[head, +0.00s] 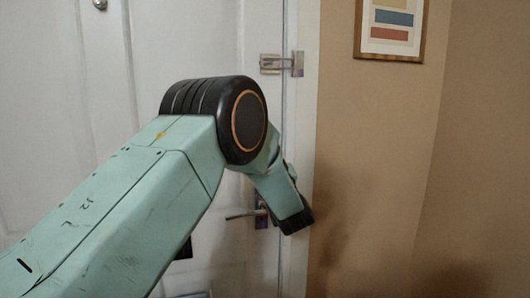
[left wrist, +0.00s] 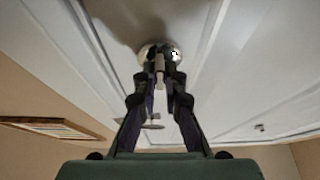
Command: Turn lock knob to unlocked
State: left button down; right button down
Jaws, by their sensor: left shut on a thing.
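The lock knob (left wrist: 159,66) is a small pale upright piece on a round shiny metal plate (left wrist: 173,53) on the white door. It shows in the left wrist view between the fingertips of my left gripper (left wrist: 160,80). The dark fingers converge and are shut on the knob, one on each side. In the head view my left arm reaches across the door, and its wrist hangs beside the lever handle (head: 240,215). The fingertips and lock knob cannot be made out there. My right gripper is in neither view.
The white door (head: 50,120) has a metal latch (head: 282,65) at its upper right edge and a small round fitting (head: 100,4) at the top. A framed picture (head: 391,27) hangs on the tan wall (head: 480,150) to the right. The space before that wall looks clear.

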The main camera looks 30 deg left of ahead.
pick_arm(q)
jog(key=c, duration=1.4)
grip_release()
jog(key=shift+c, duration=0.2)
jog(key=v, duration=1.2)
jog(key=shift+a+f, duration=0.1)
jog(key=shift+f, duration=0.05)
